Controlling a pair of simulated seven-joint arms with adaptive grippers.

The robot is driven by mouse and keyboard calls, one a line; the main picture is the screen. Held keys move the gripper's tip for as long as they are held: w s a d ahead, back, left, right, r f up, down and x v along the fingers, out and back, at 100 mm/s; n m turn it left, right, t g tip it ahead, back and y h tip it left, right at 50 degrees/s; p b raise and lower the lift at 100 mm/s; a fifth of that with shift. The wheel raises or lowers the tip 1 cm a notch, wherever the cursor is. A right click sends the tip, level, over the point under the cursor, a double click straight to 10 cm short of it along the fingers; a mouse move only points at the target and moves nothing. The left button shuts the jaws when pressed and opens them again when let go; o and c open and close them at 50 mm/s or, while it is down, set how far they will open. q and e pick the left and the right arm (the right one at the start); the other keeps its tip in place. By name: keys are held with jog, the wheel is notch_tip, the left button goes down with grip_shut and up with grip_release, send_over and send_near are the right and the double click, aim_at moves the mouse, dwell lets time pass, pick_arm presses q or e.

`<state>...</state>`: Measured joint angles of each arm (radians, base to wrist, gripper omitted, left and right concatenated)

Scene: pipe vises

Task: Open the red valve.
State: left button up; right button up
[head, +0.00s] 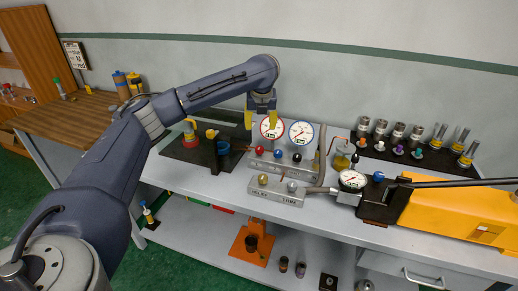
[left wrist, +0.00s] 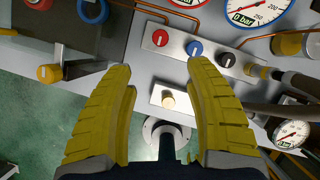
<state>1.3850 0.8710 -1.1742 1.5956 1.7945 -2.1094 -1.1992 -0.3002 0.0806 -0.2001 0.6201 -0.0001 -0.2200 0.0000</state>
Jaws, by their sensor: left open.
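The red valve (head: 260,150) is a round red knob, leftmost of three on a grey manifold block (head: 310,174) on the bench. In the left wrist view the red valve (left wrist: 160,38) has a white mark on its face and lies beyond the fingertips. My left gripper (head: 261,121) is open and empty, its yellow fingers pointing down above the manifold. In the left wrist view my left gripper (left wrist: 161,68) has a wide gap, with the red valve roughly central ahead of it. No contact shows. My right gripper is not in view.
Blue (left wrist: 194,48) and black (left wrist: 226,60) knobs sit right of the red one. Two gauges (head: 271,127) (head: 301,132) stand behind them. A lower block (head: 277,190) with a yellow knob is in front. An orange machine (head: 455,215) stands at right.

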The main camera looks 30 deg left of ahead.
aim_at(259, 148)
pick_arm(q)
jog(key=x, duration=1.7)
jog(key=shift+s+d, duration=0.1)
grip_shut()
